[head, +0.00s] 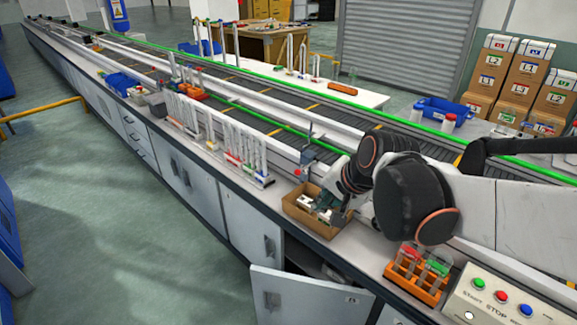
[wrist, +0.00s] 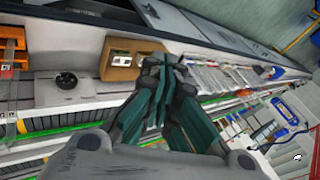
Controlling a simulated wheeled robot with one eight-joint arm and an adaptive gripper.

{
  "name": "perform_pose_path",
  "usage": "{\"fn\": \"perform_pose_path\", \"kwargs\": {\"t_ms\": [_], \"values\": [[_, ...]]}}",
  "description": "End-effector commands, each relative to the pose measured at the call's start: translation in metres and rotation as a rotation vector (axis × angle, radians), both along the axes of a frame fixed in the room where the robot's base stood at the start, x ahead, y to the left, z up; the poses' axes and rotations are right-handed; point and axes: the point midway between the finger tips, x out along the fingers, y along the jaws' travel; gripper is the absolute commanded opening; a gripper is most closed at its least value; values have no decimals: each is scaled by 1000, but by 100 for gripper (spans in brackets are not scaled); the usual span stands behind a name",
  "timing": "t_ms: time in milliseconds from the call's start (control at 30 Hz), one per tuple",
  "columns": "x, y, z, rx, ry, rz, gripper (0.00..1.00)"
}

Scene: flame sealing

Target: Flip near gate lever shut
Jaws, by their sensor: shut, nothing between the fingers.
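My gripper (head: 326,211) is over the right end of a small cardboard box on the bench. In the wrist view my gripper (wrist: 162,66) shows its teal fingers together and empty, beside the box. A slim grey upright with a small bracket (head: 306,160) stands at the conveyor's near edge, just left of my gripper. A small red knob (head: 297,172) sits low on it; this looks like the near gate lever, but its exact position is too small to tell. I cannot make out the lever in the wrist view.
The cardboard box (head: 300,212) holds white pieces and also shows in the wrist view (wrist: 122,60). A rack of white tubes (head: 235,145) stands left. An orange rack (head: 412,280) and a button panel (head: 500,300) are right. A cabinet door (head: 310,297) hangs open below.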

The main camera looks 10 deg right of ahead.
Motion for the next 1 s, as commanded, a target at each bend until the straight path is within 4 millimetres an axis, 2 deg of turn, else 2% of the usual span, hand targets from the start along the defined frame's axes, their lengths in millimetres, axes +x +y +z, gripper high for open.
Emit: {"fn": "perform_pose_path", "kwargs": {"t_ms": [100, 467, 767, 1000], "values": [[28, -3, -4, 103, 18, -96, 0], [107, -15, -27, 422, 74, -381, 0], [167, -31, -62, 693, 136, -607, 0], [206, -48, -98, 910, 198, -779, 0]]}}
